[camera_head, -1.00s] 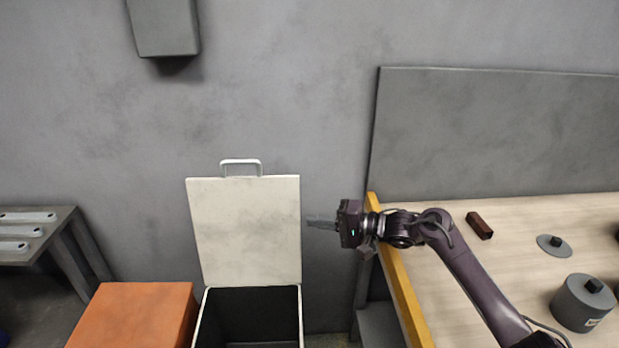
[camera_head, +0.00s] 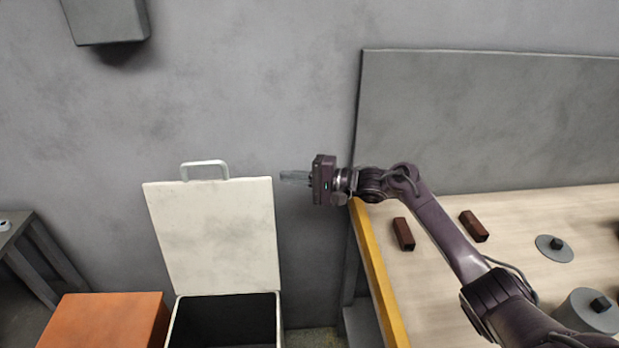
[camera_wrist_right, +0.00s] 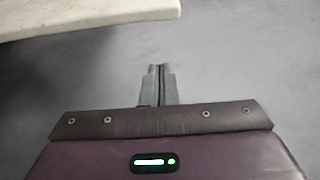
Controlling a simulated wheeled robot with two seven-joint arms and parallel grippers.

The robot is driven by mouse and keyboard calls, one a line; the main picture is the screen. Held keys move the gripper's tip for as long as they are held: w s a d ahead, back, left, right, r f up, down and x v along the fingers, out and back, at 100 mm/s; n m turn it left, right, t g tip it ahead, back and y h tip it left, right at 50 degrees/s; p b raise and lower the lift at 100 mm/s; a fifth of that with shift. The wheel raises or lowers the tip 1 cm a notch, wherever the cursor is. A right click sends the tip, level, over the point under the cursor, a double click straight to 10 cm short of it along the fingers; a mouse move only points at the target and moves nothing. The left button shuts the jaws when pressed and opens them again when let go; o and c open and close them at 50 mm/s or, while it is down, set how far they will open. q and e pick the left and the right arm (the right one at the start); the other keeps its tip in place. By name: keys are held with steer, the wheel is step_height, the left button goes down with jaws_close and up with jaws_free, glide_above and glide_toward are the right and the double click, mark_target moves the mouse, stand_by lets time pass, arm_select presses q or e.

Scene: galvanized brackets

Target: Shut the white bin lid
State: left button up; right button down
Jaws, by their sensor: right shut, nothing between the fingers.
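The white bin (camera_head: 282,325) stands at the lower middle of the head view, and its dark inside shows. Its white lid (camera_head: 212,240) stands open, upright near the grey wall, with a white handle (camera_head: 204,164) on its top edge. My right gripper (camera_head: 284,178) is shut and empty. It points left, just right of the lid's upper right corner in the picture, with a small gap between. In the right wrist view the shut fingers (camera_wrist_right: 158,84) point at bare grey wall, and the lid's pale edge (camera_wrist_right: 90,20) crosses the upper left. My left gripper is not in view.
An orange box (camera_head: 105,322) stands left of the bin. A wooden workbench (camera_head: 440,300) with a yellow edge and a grey back panel (camera_head: 490,120) is on the right. A grey wall box (camera_head: 105,20) hangs at upper left.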

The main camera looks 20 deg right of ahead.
steer(key=shift+s+a+r+p, duration=0.15)
steer(key=shift+s+a+p, duration=0.35)
steer(key=shift+a, duration=0.35)
steer(key=shift+s+a+r+p, duration=0.1)
steer(key=shift+s+a+p, duration=0.35)
steer(key=shift+a, duration=0.4)
